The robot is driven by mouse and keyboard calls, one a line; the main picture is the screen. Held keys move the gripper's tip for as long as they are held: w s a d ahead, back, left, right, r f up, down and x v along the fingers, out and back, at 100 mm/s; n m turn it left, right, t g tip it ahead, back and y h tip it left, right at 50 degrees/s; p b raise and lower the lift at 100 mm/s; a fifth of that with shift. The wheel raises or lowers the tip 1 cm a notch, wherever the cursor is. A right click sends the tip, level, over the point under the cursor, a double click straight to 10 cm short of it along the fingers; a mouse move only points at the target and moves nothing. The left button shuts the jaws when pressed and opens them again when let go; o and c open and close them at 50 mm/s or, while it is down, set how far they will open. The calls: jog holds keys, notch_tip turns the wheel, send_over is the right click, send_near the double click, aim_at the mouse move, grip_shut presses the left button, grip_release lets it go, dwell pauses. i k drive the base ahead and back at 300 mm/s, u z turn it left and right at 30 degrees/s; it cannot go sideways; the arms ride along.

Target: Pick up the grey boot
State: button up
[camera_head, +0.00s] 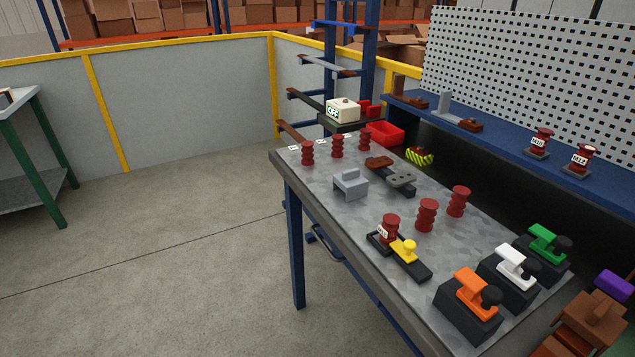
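The grey boot, as best I can tell, is a light grey block-like piece (350,184) with a raised top part. It stands upright on the metal-topped workbench (325,215), near its left edge. A flatter, darker grey piece (401,179) with rounded ends lies to its right on a dark base, close to a brown piece (379,163). My gripper is not in view, and nothing is seen touching the grey boot.
Red ribbed insulators (427,215) stand around the bench. A black tray (412,262) holds a labelled red insulator and a yellow knob. Orange (475,291), white and green handled blocks fill the near right. A blue shelf (490,140) and pegboard (530,75) bound the right.

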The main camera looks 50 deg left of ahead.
aim_at(350, 182)
jog(key=u, duration=0.3)
jog(key=k, duration=1)
jog(key=u, duration=1.9)
jog(key=i, duration=0.85)
jog(key=u, duration=0.1)
